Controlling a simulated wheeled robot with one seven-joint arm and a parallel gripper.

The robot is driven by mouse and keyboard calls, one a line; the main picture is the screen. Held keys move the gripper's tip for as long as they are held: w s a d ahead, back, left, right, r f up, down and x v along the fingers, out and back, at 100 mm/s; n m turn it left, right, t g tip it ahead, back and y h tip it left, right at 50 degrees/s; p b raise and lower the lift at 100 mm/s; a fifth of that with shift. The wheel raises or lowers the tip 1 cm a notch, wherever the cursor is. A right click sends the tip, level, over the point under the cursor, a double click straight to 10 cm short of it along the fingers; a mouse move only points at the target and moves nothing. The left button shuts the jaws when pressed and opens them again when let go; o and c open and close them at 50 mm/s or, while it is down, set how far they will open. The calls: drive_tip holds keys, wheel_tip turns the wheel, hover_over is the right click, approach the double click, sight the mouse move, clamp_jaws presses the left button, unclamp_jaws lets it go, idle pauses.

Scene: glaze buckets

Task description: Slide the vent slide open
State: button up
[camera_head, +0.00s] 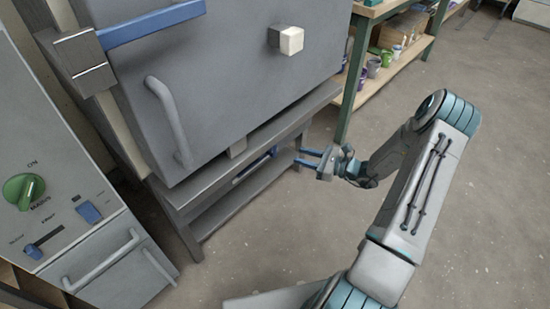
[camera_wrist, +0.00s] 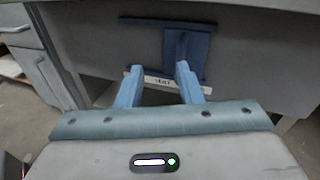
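The vent slide (camera_wrist: 187,45) is a dark blue plate on the grey panel ahead of my gripper in the wrist view. It has a raised part and sits right of the middle, between dark blue rails. In the head view a small blue part of it (camera_head: 263,160) shows low under the kiln, partly hidden. A white label (camera_wrist: 170,82) with small lettering lies below it. My gripper (camera_head: 301,157) is open, with its blue fingers pointing at the kiln stand. In the wrist view my gripper (camera_wrist: 158,70) has nothing visible between its fingers. Its right finger overlaps the slide's lower part; I cannot tell whether they touch.
The grey kiln (camera_head: 230,75) with its door handle (camera_head: 168,115) stands above the slide on a dark stand (camera_head: 205,195). A control cabinet (camera_head: 70,215) is at left. Shelves (camera_head: 375,85) with buckets stand behind. The floor (camera_head: 480,200) at right is clear.

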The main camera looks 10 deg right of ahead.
sight(275, 154)
wheel_tip(275, 154, down, 4)
drive_tip(key=w+d+m+t+b, duration=0.1)
drive_tip(key=d+m+t, duration=0.1)
drive_tip(key=shift+h, duration=0.4)
drive_tip(key=b+x, duration=0.3)
drive_tip(key=x, duration=1)
drive_tip(key=shift+w+a+b, duration=0.2)
drive_tip(key=shift+a+b, duration=0.05)
drive_tip(key=shift+b, duration=0.15)
clamp_jaws()
